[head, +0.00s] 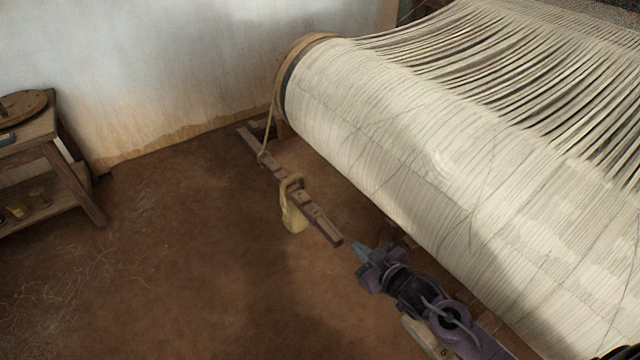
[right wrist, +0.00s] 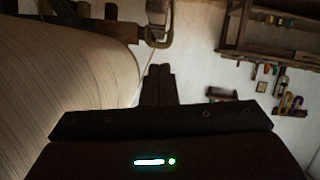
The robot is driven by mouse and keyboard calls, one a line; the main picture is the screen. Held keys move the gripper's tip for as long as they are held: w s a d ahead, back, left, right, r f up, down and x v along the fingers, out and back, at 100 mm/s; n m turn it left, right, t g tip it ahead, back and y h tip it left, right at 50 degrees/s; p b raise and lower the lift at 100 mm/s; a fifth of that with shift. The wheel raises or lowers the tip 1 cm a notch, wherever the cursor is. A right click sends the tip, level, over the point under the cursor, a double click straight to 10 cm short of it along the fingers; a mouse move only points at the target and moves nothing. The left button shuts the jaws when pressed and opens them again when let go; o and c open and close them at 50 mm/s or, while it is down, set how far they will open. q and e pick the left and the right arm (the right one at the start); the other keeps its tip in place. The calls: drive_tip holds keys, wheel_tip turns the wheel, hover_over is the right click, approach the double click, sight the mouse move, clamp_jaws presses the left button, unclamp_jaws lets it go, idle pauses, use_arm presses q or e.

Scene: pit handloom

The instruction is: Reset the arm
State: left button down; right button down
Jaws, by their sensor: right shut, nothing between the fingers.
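My right gripper (head: 360,252) is in the lower middle of the head view, beside the lower edge of the warp roll. Its fingers are closed together with nothing between them. In the right wrist view the closed fingers (right wrist: 159,82) point up the picture, with the pale roll on their left. My left gripper is not in view.
The large warp roll (head: 360,110) fills the right side. A wooden lever (head: 318,219) with a hanging weight (head: 294,212) lies just beyond my right gripper, with a rope rising to the roll. A wooden stand (head: 60,155) is at left. The earth floor (head: 190,260) between is open.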

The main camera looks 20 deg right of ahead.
drive_tip(key=s+a+r+m+g+h, duration=0.1)
drive_tip(key=s+r+m+g+h, duration=0.15)
drive_tip(key=s+g, duration=0.45)
drive_tip(key=s+a+r+m+g+h, duration=0.1)
drive_tip(key=s+a+r+g, duration=0.2)
drive_tip(key=s, duration=0.8)
wheel_tip(320, 180, down, 25)
drive_tip(key=s+d+g+p, duration=0.1)
drive_tip(key=s+p, duration=0.1)
drive_tip(key=p, duration=0.1)
drive_tip(key=s+d+f+p, duration=0.1)
drive_tip(key=s+d+f, duration=0.1)
drive_tip(key=s+f, duration=0.6)
drive_tip(key=s+d+f+g+p, duration=0.1)
drive_tip(key=s+d+f, duration=0.1)
drive_tip(key=s+f, duration=0.7)
drive_tip(key=s, duration=0.2)
drive_tip(key=shift+s, duration=0.4)
drive_tip(key=shift+h, duration=0.25)
